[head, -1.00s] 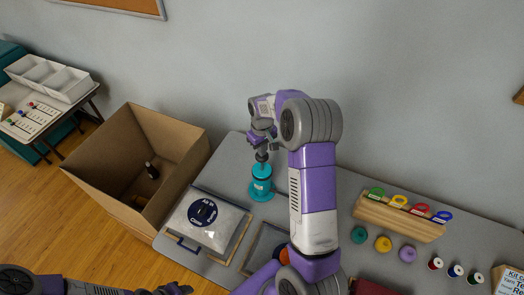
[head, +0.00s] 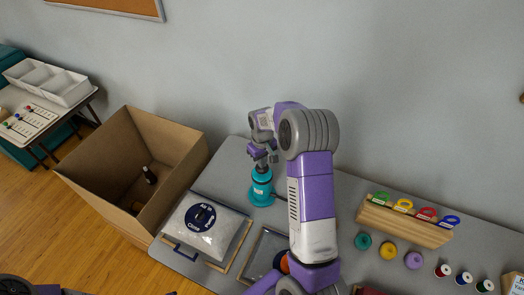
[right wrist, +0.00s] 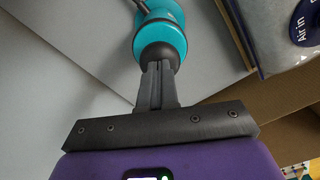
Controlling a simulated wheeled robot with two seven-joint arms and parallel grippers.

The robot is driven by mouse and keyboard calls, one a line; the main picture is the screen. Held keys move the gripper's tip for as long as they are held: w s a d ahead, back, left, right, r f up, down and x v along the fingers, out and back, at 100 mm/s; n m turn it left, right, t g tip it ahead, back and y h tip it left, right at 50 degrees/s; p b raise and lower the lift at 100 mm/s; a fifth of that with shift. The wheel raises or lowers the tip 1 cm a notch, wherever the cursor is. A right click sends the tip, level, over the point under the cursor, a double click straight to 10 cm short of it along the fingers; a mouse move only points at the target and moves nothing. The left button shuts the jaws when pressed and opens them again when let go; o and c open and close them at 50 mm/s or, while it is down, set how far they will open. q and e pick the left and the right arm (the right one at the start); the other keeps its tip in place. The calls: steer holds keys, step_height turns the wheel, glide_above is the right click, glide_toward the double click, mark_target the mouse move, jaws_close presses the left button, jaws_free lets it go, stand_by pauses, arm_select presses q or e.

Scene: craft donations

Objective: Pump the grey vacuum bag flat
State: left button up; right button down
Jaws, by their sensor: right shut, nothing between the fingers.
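The grey vacuum bag (head: 222,238) lies puffed up on the table, with a dark blue round label (head: 201,217). A corner of the bag also shows at the upper right of the right wrist view (right wrist: 275,35). The teal pump (head: 261,190) stands upright behind and to the right of the bag. My right gripper (head: 263,160) points down, shut and empty, directly over the pump's dark top. In the right wrist view its fingers (right wrist: 158,82) meet the dark top of the pump (right wrist: 162,48); exact contact is unclear. My left gripper is out of view.
A tall open cardboard box (head: 160,150) stands left of the bag. A grey framed panel (head: 262,248) lies right of it, partly behind my right arm. A wooden rack (head: 405,222) with coloured rings and several spools stand at the right.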

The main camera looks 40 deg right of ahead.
step_height(320, 180, up, 11)
steer(key=p, duration=0.7)
steer(key=shift+f, duration=0.15)
step_height(320, 180, up, 6)
steer(key=p, duration=0.4)
stand_by(0.6)
